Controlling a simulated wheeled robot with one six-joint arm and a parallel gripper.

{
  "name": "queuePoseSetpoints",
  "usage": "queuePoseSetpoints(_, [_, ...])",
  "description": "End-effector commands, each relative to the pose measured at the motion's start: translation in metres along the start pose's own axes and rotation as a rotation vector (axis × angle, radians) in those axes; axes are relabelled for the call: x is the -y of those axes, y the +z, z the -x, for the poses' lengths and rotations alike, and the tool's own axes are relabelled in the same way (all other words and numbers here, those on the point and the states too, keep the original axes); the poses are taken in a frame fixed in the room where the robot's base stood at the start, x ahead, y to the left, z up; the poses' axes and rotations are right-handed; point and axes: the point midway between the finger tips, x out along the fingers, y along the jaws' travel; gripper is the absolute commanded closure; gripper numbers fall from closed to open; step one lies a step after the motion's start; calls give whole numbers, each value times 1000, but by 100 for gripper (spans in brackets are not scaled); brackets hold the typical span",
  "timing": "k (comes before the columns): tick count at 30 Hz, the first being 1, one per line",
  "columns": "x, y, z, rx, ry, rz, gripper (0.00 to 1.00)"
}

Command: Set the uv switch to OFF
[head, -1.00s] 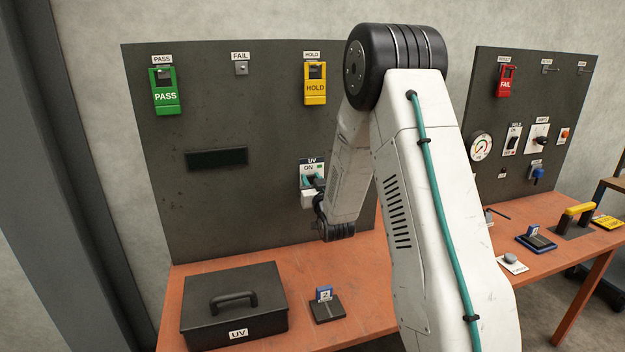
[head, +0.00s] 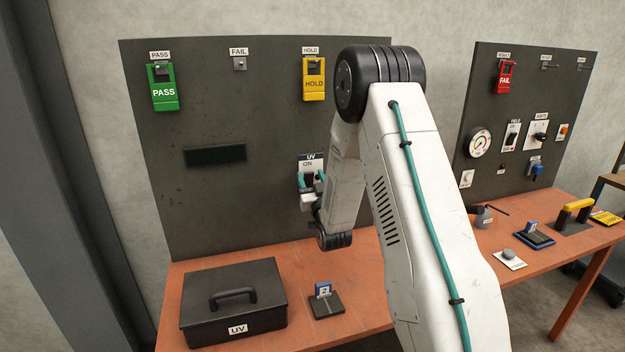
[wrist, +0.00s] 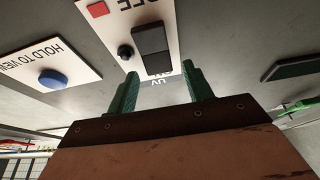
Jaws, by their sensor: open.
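The UV switch plate (head: 311,160) is a white plate on the dark left panel, with "UV" and "ON" at its top in the head view. The wrist view sees it upside down, with a black rocker (wrist: 152,46), "OFF" at the far end and "ON" near my fingers. I cannot tell which way the rocker is tipped. My gripper (wrist: 160,72) is open and empty, its two green fingers spread in front of the plate's ON end. In the head view my gripper (head: 311,181) partly covers the plate's lower part. Contact cannot be told.
On the switch plate are a small black round part (wrist: 125,52) and a red square (wrist: 97,10). Beside it is a blue button (wrist: 52,79) labelled "HOLD TO VIEW". A dark display (head: 215,156) is on the panel. A black UV case (head: 234,303) stands on the orange table below.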

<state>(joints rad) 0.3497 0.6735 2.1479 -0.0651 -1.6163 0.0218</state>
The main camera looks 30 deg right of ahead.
Motion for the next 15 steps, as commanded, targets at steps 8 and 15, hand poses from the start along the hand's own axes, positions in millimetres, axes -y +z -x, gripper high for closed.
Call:
queuePoseSetpoints(8, [0,0,31,3,0,0,49])
queuePoseSetpoints(15, [0,0,68,2,1,0,49])
